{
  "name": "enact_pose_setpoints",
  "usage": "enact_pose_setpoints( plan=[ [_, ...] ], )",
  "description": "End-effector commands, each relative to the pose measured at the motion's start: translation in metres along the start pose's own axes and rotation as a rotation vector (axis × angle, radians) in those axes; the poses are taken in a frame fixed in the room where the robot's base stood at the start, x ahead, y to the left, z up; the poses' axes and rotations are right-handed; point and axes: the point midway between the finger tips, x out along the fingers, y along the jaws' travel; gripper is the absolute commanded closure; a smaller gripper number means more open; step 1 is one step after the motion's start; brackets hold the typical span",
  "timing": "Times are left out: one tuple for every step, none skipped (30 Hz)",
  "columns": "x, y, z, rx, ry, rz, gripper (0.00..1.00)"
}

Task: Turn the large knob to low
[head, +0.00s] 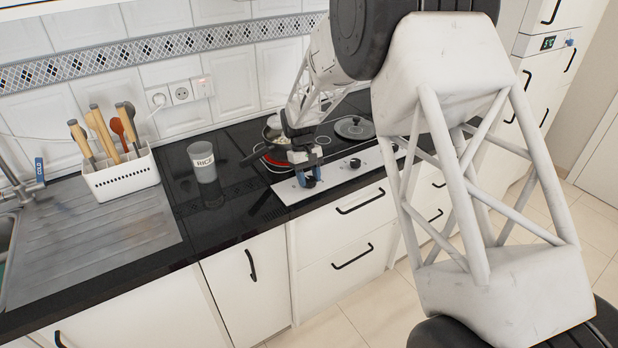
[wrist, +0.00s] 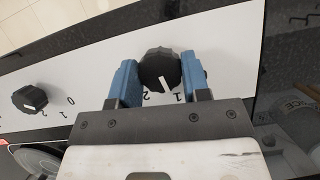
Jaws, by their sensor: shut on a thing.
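The large knob (wrist: 158,66) is black, with a white pointer mark, on the white control panel (wrist: 225,45). In the wrist view its pointer faces down, between the printed 2 and 1. My gripper (wrist: 160,72) has its blue fingers on either side of the knob, shut on it. In the head view my gripper (head: 304,163) reaches down to the leftmost knob (head: 309,181) at the panel's front, partly covering it. The printed marks are too small to read in that view.
Other knobs stand along the panel, including the middle one (head: 355,163); one also shows in the wrist view (wrist: 30,98). A RICE container (head: 203,164) and utensil holder (head: 122,175) stand to the left.

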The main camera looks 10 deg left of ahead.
Motion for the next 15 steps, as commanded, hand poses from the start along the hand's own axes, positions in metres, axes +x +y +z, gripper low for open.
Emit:
enact_pose_setpoints(
  plan=[
    [-0.0009, 0.0001, -0.0002, 0.0, 0.002, 0.0, 0.54],
    [-0.0009, 0.0, -0.0002, 0.0, 0.002, 0.0, 0.49],
    [-0.0008, 0.0, -0.0002, 0.0, 0.001, 0.0, 0.43],
    [-0.0007, 0.0, -0.0002, 0.0, 0.001, 0.0, 0.39],
    [-0.0006, 0.0, -0.0001, 0.001, 0.001, 0.0, 0.34],
    [-0.0006, 0.0, -0.0001, 0.001, 0.001, 0.0, 0.31],
    [-0.0005, 0.0, -0.0001, 0.001, 0.001, 0.0, 0.31],
    [-0.0004, 0.0, -0.0001, 0.001, 0.001, 0.0, 0.31],
    [-0.0004, 0.0, -0.0001, 0.001, 0.001, 0.0, 0.31],
    [-0.0003, 0.0, -0.0001, 0.001, 0.001, 0.0, 0.31],
    [-0.0003, 0.0, -0.0001, 0.001, 0.001, 0.0, 0.31],
    [-0.0002, 0.0, 0.0, 0.001, 0.001, 0.0, 0.31],
    [-0.0003, 0.0, -0.0001, 0.001, 0.001, 0.0, 0.31],
    [-0.0005, 0.0, -0.0001, 0.001, 0.001, 0.0, 0.31],
    [-0.0011, 0.0, -0.0001, 0.001, 0.001, 0.0, 0.31]
  ],
)
